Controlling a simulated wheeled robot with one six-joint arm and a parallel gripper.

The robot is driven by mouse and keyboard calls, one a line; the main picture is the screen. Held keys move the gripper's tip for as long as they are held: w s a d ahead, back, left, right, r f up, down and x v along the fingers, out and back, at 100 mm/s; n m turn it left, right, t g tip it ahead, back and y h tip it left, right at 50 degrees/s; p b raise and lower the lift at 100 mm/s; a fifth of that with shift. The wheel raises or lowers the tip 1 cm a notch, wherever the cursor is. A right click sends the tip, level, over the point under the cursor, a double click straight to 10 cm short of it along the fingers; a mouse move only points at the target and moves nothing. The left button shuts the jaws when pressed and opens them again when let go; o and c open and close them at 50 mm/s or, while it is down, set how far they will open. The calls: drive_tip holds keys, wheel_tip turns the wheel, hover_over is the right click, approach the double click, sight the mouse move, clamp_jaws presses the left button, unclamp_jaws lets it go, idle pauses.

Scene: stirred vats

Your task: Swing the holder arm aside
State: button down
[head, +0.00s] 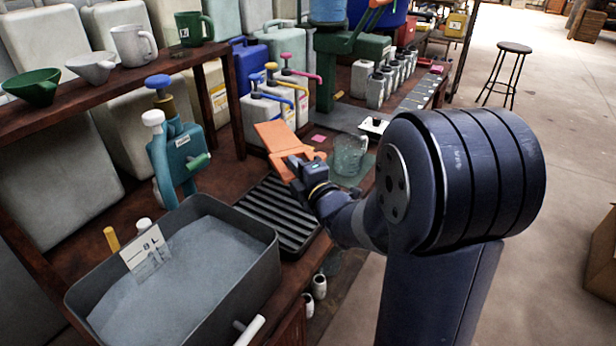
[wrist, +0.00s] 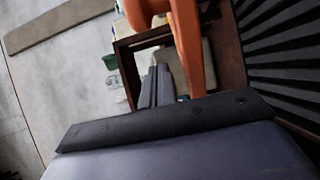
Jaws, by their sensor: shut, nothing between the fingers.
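A green stand (head: 326,80) rises at the top middle of the head view. In the wrist view a large orange part (wrist: 188,45) crosses the upper middle; the holder arm cannot be made out there.
A grey tub (head: 255,275) stands at the front left. A black ribbed tray (head: 285,210) lies below my gripper. A clear beaker (head: 348,156) stands just right of it. Several pump-top canisters (head: 268,108) stand behind. A stool (head: 512,50) stands on open floor at the right.

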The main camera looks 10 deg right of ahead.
drive_tip(key=d, duration=0.4)
drive_tip(key=shift+p, duration=0.35)
